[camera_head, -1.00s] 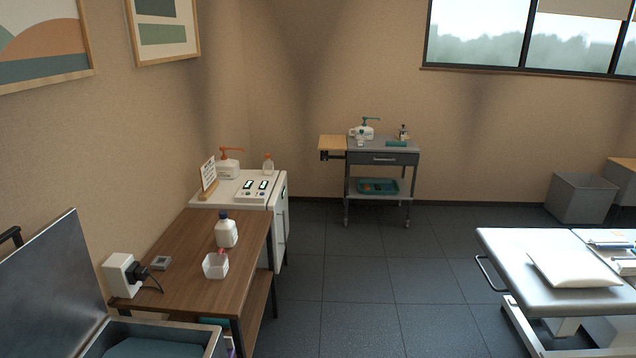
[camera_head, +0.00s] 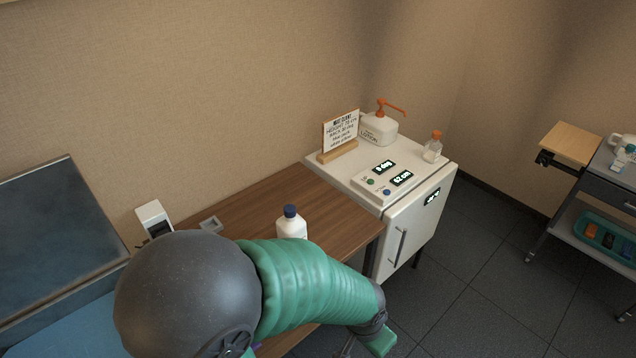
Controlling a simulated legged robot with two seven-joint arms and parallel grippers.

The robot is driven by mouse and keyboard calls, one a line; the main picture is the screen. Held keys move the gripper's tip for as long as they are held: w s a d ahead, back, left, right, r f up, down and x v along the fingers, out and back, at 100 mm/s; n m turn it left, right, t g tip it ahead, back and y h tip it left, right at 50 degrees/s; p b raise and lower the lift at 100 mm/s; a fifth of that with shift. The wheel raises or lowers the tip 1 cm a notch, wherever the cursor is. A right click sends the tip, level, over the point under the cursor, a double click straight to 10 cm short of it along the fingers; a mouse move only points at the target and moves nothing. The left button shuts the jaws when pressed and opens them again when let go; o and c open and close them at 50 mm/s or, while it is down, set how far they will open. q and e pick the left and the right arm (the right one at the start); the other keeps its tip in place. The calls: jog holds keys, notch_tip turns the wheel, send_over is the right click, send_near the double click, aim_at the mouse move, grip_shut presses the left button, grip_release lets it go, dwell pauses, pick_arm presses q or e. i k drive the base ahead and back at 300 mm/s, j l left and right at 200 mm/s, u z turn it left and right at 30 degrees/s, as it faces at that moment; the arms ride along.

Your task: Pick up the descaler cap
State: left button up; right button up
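A white bottle with a dark blue cap (camera_head: 290,211) stands upright on the wooden table (camera_head: 265,200); its lower part is hidden behind my arm. I cannot tell from its label whether this is the descaler. My green and dark grey arm crosses the lower middle of the view, in front of the bottle and table. Only a small part of a gripper shows at its end near the bottom edge, too cut off to tell its state. I cannot tell which arm it is. No other gripper is in view.
A white cabinet (camera_head: 420,235) adjoins the table, carrying a display box (camera_head: 385,182), a sign (camera_head: 340,130), an orange-pump bottle (camera_head: 378,130) and an orange-capped bottle (camera_head: 432,148). A grey trolley (camera_head: 608,190) stands at right. Dark floor between is clear.

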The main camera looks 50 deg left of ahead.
aim_at(289, 209)
jog(key=i+u, duration=0.65)
jog(key=u, duration=0.2)
jog(key=i+l+u, duration=0.1)
jog(key=i+u, duration=0.3)
jog(key=i+l+u, duration=0.2)
jog(key=u, duration=0.25)
jog(key=i+l+u, duration=0.25)
jog(key=u, duration=0.15)
jog(key=l, duration=0.1)
